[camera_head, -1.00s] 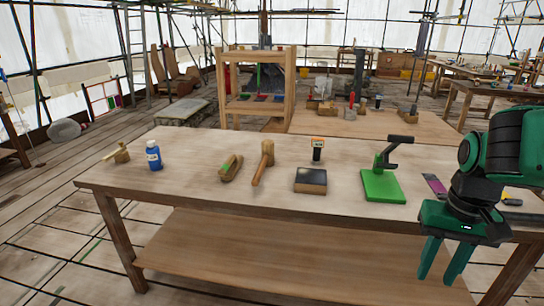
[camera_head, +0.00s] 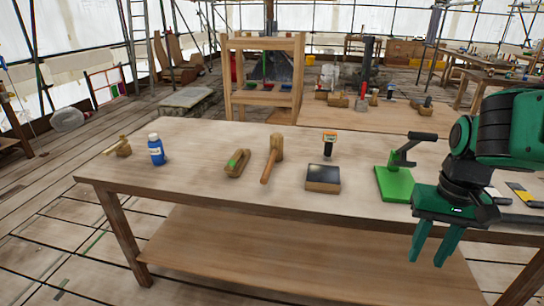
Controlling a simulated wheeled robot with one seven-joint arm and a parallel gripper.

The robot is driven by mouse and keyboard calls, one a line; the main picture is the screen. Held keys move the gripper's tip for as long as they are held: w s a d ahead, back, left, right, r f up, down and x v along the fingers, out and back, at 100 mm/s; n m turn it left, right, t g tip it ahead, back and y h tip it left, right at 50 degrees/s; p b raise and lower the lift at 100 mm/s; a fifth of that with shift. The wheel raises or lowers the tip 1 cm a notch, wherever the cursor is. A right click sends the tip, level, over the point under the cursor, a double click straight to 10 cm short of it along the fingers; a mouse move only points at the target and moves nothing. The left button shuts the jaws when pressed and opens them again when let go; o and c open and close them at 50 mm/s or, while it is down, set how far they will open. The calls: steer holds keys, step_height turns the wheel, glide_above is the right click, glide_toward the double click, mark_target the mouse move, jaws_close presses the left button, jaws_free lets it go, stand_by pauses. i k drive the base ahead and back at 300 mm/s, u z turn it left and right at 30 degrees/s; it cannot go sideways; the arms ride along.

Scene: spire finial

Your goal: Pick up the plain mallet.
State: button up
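A plain wooden mallet (camera_head: 273,157) rests on the workbench (camera_head: 205,180), its head at the far end and its handle slanting toward the front left. A second, smaller mallet-like wooden tool (camera_head: 122,148) lies near the bench's left end, with its lighter handle pointing left. From here I cannot tell its details. My gripper (camera_head: 427,261) hangs at the right, in front of the bench's front edge, fingers pointing down. Its fingers are apart with nothing between them. It is well to the right of both tools.
A blue bottle (camera_head: 156,150) stands at the left. A wooden brush with green on it (camera_head: 237,164) lies close left of the plain mallet. A dark-topped block (camera_head: 323,178), an upright black tool (camera_head: 329,146) and a green-based stand (camera_head: 394,182) are to its right.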

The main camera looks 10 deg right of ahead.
mark_target(277, 144)
steer(key=k, duration=0.6)
steer(key=u, duration=0.6)
steer(key=i, duration=1.6)
steer(key=z, duration=0.65)
steer(key=i, duration=0.45)
steer(key=z, duration=0.4)
